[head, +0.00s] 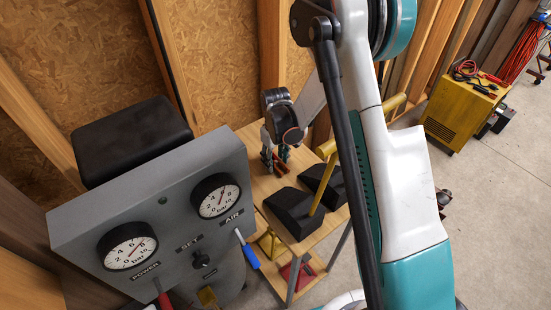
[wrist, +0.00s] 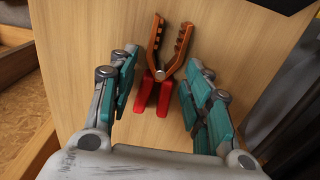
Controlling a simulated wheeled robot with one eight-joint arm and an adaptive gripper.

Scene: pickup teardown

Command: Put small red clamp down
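The small red clamp (wrist: 159,89) has red handles and copper-orange jaws and shows in the wrist view over the pale wooden top of a small table (wrist: 90,25). It appears to lie on that top, its jaws spread and pointing away from my gripper. My gripper (wrist: 163,62) is open, with one teal-padded finger on each side of the clamp and a visible gap on both sides. In the head view my gripper (head: 275,158) points down at the table's far left part (head: 247,138). A bit of red shows between its fingers, mostly hidden.
Two black wedge-shaped blocks (head: 293,211) stand on the table near my gripper, with a yellow bar rising beside them. A grey gauge panel (head: 160,205) stands close on the left. A wooden stud wall is behind. A yellow machine (head: 461,112) stands on the floor at right.

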